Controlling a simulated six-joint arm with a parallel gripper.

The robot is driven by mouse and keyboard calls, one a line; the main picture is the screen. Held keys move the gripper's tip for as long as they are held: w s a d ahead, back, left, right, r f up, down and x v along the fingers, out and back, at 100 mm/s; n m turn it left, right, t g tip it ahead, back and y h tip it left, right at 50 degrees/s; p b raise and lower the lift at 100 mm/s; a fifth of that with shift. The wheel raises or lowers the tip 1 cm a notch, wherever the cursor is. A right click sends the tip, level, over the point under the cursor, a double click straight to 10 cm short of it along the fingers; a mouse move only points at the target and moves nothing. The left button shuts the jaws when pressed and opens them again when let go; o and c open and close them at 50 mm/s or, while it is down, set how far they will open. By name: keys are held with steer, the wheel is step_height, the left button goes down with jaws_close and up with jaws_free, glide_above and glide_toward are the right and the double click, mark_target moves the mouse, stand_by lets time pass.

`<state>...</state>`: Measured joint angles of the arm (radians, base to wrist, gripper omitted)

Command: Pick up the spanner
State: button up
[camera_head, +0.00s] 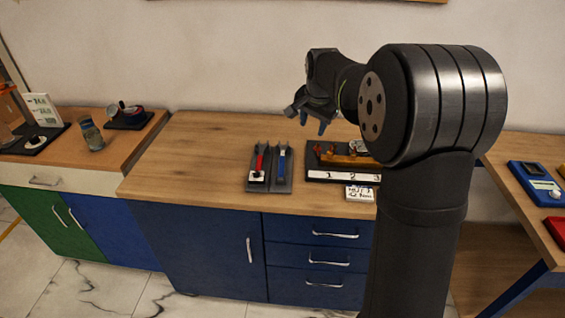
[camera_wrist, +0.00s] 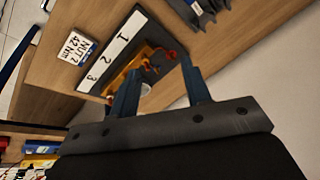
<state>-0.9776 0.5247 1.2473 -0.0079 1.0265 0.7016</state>
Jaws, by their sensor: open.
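A dark tool holder (camera_head: 269,186) stands on the middle wooden worktop in the head view. It holds a red-handled tool (camera_head: 259,163) on the left and a blue-handled tool (camera_head: 282,163) on the right. At this size I cannot tell which of them is the spanner. My gripper (camera_head: 312,122) is open and empty, up above the worktop behind and to the right of the holder. In the wrist view its two blue fingers (camera_wrist: 161,66) are spread apart over the rig board, with nothing held. The holder is only partly in that view, cut off at the top edge.
A board numbered 1, 2, 3 (camera_head: 318,174) with a brass block and orange-red fittings lies right of the holder. A card (camera_wrist: 80,47) reads "NUT 2 42 Nm". The worktop's left part is clear.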

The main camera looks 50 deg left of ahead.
steer(key=s+a+f+n, duration=0.2)
steer(key=s+a+n, duration=0.35)
steer(key=s, duration=0.35)
glide_above(282, 162)
steer(key=s+d, duration=0.2)
steer(key=shift+n+t, duration=0.4)
steer(key=shift+n, duration=0.05)
steer(key=f, duration=1)
steer(key=shift+s+a+f, duration=0.1)
steer(key=shift+s+f, duration=0.1)
steer(key=shift+f, duration=0.1)
steer(key=shift+w+x, duration=0.2)
steer(key=shift+x, duration=1.1)
steer(key=shift+w+x, duration=0.2)
steer(key=shift+x, duration=1.1)
steer(key=shift+a+r, duration=0.1)
steer(key=shift+f, duration=0.25)
jaws_close()
